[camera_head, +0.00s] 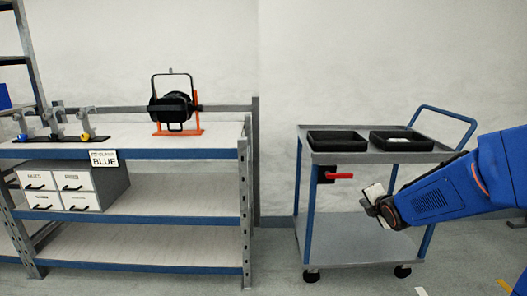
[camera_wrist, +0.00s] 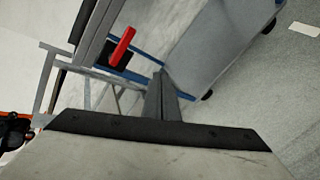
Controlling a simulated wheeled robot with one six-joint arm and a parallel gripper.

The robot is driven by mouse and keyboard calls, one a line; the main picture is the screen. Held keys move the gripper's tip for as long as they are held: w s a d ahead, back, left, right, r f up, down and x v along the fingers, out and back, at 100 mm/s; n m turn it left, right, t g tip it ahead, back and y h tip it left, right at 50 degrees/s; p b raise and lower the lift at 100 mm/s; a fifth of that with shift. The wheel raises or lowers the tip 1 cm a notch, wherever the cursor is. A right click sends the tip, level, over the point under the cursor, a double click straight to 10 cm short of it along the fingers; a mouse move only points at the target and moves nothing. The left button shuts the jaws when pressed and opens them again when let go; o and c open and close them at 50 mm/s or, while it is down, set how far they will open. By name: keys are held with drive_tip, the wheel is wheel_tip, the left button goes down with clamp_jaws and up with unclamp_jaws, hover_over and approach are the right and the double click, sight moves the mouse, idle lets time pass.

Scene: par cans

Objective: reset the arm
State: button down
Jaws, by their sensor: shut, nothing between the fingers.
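My gripper (camera_head: 376,203) is at the end of my blue arm, which reaches in from the right in the head view. It appears in front of the cart's open space, below the cart top. In the wrist view the fingers (camera_wrist: 162,95) are together and nothing shows between them. Their tips point towards the cart and the wall.
A blue-framed cart (camera_head: 345,236) carries two black trays (camera_head: 337,146) (camera_head: 400,146) and a red handle (camera_head: 339,176). Left stands a bench (camera_head: 215,153) with a black par can (camera_head: 172,107) on an orange stand, several clamps (camera_head: 54,126) and a drawer unit (camera_head: 112,184).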

drive_tip(key=s+a+m+g, duration=0.3)
drive_tip(key=s+m, duration=0.8)
drive_tip(key=s, duration=0.8)
drive_tip(key=s+a+m+g, duration=0.4)
drive_tip(key=s+m, duration=0.8)
drive_tip(key=s, duration=0.8)
drive_tip(key=shift+a+r, duration=0.2)
drive_tip(key=shift+r, duration=0.05)
